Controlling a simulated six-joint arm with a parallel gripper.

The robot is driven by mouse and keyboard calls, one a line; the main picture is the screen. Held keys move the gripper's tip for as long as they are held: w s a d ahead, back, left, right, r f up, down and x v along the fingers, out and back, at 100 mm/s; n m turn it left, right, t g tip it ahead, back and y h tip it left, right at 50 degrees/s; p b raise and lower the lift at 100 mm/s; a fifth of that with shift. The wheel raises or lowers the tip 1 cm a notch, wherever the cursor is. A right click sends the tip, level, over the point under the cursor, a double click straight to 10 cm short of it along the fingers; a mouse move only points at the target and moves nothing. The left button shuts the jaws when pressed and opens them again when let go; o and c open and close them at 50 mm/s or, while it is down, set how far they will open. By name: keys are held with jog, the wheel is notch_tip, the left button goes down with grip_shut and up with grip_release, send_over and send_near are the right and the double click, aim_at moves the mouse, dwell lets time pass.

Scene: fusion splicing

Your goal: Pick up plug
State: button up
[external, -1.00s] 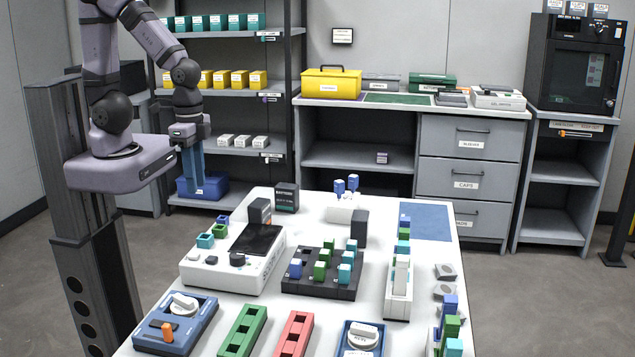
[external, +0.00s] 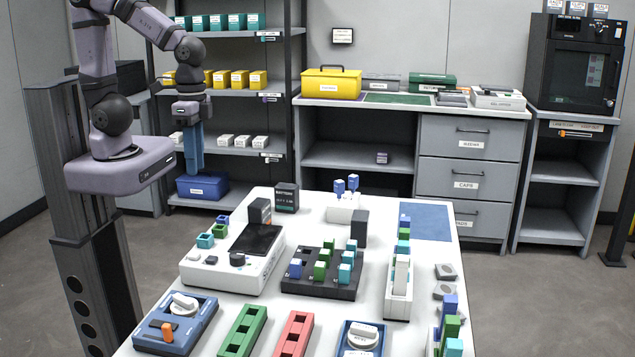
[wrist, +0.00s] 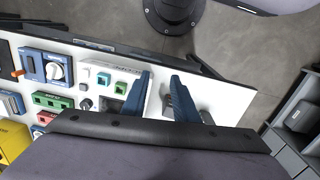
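My gripper (external: 195,170) hangs downward at the left, above and beyond the table's far left corner, away from the coloured blocks. In the wrist view its two blue fingers (wrist: 161,78) stand apart with nothing held between them. Which piece is the plug is not marked. Small blue (external: 295,268), green (external: 320,271) and teal (external: 344,274) blocks stand in a black tray (external: 310,291) mid-table. Two blue pieces (external: 339,187) stand on a white holder (external: 345,212) at the back. More blue (external: 449,304), green (external: 451,328) and teal (external: 454,347) blocks line the right edge.
A white device with a dark screen (external: 257,240) stands left of the tray. Blue boxes with white knobs (external: 184,304), a green strip (external: 242,331) and a red strip (external: 296,333) lie in front. A dark upright box (external: 286,198) stands at the back left.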

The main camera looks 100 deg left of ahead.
aim_at(296, 260)
jog(key=w+d+n+h+b, duration=0.3)
jog(key=w+n+h+b, duration=0.25)
jog(key=w, duration=0.35)
jog(key=w+d+n+h+b, duration=0.4)
jog(key=w+n, duration=0.2)
jog(key=w, duration=0.4)
jog(key=w+d+n+h+b, duration=0.35)
jog(key=w+n, duration=0.25)
jog(key=w, duration=0.3)
jog(key=shift+m+h, duration=0.25)
jog(key=shift+h, duration=0.25)
jog(key=f, duration=1.2)
jog(key=shift+w+a+b, duration=0.3)
jog(key=shift+b, duration=0.05)
jog(key=shift+p+x, duration=0.65)
jog(key=shift+x, duration=3)
jog(key=shift+w+f, duration=0.1)
jog(key=shift+f, duration=0.05)
jog(key=shift+a, duration=0.1)
jog(key=shift+c, duration=0.4)
grip_shut()
